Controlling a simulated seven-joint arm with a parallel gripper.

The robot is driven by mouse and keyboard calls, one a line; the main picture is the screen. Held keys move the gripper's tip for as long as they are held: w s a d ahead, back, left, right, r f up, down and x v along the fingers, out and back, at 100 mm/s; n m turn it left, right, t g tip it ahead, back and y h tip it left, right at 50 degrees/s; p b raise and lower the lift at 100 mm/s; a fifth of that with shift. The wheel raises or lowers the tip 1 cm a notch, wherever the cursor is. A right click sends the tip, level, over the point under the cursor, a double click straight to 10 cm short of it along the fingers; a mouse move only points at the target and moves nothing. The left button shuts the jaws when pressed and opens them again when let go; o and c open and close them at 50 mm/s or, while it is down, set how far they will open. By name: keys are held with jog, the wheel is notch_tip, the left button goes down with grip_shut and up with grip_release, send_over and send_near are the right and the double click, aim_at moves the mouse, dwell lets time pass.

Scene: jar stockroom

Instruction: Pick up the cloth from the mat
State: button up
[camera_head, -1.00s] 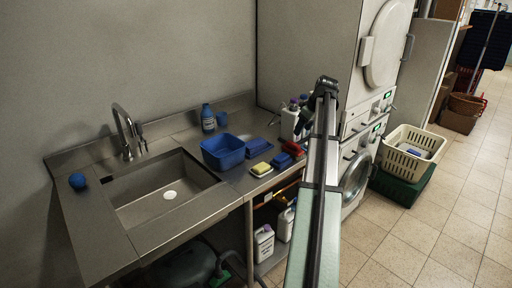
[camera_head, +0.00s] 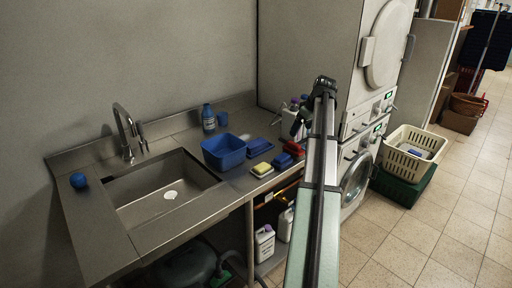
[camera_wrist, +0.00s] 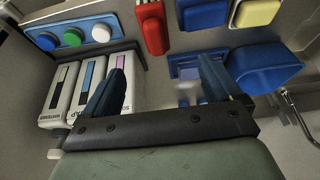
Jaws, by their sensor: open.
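A flat blue mat (camera_head: 259,147) lies on the counter beside the blue basin. A folded-looking blue patch on it seems to be the cloth, but the two are hard to tell apart. In the wrist view the blue mat (camera_wrist: 183,60) shows between the red brush and the basin, with a paler blue piece, likely the cloth (camera_wrist: 188,73), on it, partly hidden by a finger. My gripper (camera_wrist: 160,70) is open and empty, its right finger in front of the mat.
The blue basin (camera_head: 223,151), a yellow sponge (camera_head: 261,169), a blue block (camera_head: 283,160) and a red brush (camera_head: 293,149) stand close around the mat. Pale bottles (camera_wrist: 90,75) stand under my left finger. The sink (camera_head: 165,190) is at left.

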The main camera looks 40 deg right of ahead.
jog(key=w+a+n, duration=0.2)
jog(key=w+a, duration=0.5)
jog(key=w, duration=0.3)
notch_tip(320, 180, up, 2)
jog(key=m+g, duration=0.4)
jog(key=m, duration=1.6)
send_over(256, 143)
notch_tip(256, 143, down, 13)
jog(key=shift+w+d+f, duration=0.15)
jog(key=shift+f, duration=0.05)
